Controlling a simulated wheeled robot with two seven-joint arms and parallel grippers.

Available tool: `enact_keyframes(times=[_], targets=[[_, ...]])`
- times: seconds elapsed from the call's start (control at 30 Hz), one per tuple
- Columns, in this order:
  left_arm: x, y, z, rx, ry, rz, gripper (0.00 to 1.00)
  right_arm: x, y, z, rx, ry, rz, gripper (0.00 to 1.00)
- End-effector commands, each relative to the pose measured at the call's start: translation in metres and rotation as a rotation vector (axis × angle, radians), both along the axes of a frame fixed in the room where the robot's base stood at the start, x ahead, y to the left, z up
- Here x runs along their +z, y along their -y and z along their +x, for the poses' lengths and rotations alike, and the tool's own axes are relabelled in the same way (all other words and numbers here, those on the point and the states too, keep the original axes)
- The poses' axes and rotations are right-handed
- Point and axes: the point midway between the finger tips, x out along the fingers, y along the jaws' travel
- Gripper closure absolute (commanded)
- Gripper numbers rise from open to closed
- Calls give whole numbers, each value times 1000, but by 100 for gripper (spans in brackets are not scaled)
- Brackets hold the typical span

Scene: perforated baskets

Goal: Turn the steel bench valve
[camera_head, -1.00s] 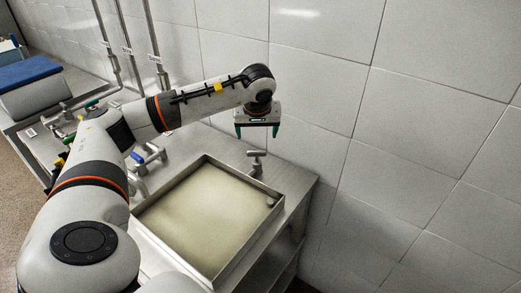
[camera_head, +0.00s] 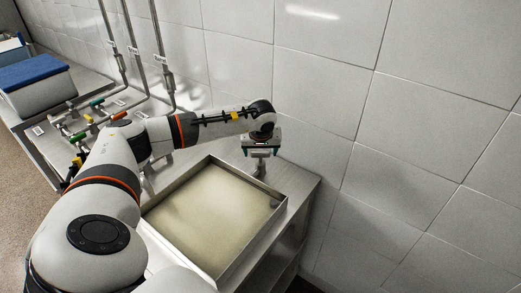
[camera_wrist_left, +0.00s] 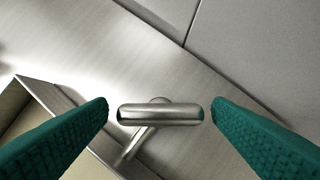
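The steel bench valve (camera_head: 261,169) stands on the steel bench behind the far corner of a square basin. In the left wrist view its T-shaped handle (camera_wrist_left: 160,114) lies crosswise between the two green fingers, with a gap on each side. My left gripper (camera_head: 260,152) is directly above the valve, pointing down, and it is open. Its green fingers also show in the left wrist view (camera_wrist_left: 160,115). In the head view the gripper hides the top of the valve. My right gripper is not in view.
The square steel basin (camera_head: 232,270) with a pale floor is set in front of the valve. A tiled wall (camera_head: 400,130) rises close behind. Pipes with coloured handles (camera_head: 97,104) and a blue-lidded box (camera_head: 35,80) are at the left.

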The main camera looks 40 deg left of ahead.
Motion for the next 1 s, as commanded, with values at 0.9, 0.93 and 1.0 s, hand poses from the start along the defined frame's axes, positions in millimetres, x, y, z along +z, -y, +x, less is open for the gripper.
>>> enact_keyframes(times=[0.9,0.93,1.0], targets=[[0,1,2,300,1,1,65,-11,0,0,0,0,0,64],[0,1,3,329,1,0,65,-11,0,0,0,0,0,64],[0,1,3,395,2,1,65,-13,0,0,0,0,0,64]])
